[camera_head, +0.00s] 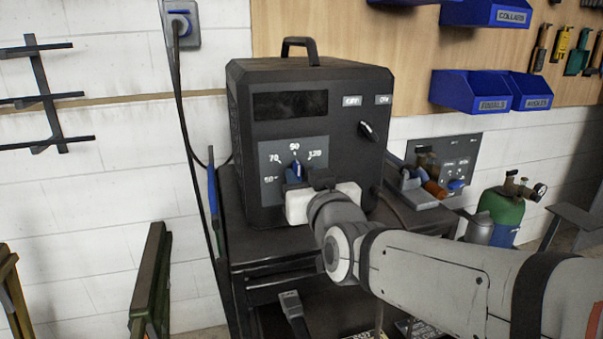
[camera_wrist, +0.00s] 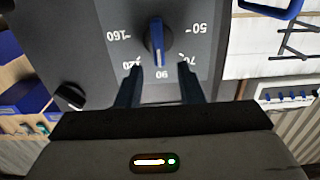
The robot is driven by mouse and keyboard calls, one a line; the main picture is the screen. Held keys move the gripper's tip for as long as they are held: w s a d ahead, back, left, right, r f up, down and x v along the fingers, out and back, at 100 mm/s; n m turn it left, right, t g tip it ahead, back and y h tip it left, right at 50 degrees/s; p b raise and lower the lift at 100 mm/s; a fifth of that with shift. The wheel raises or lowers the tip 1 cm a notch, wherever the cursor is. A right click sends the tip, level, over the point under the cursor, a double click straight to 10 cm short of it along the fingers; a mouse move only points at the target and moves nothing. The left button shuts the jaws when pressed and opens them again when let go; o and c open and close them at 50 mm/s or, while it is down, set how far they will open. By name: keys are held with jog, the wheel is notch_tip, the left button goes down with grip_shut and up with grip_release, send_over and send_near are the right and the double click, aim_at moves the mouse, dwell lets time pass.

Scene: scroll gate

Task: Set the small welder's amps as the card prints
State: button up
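The black welder box (camera_head: 345,95) stands on a dark cart. Its grey amps dial plate carries 50, 70, 90, 120 and, in the wrist view, 160. The dial's blue knob (camera_head: 296,171) also shows in the wrist view (camera_wrist: 157,42); its bar appears to point at 90. My gripper (camera_wrist: 160,68) is open and empty, its two fingertips apart on the 90 side of the knob. I cannot tell whether they touch the plate. In the head view my wrist hides the lower dial. No readable card shows; partly cut-off printed sheets (camera_head: 415,328) lie low down.
A black switch knob (camera_head: 368,131) sits below the OFF and ON labels. Right of the welder are a grey panel with small dials (camera_head: 460,150), a green gas cylinder (camera_head: 503,208) and blue wall bins (camera_head: 470,92). A black cable hangs at left.

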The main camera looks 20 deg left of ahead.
aim_at(299, 168)
jog(key=shift+x, duration=1.65)
jog(key=shift+c, duration=0.5)
grip_shut()
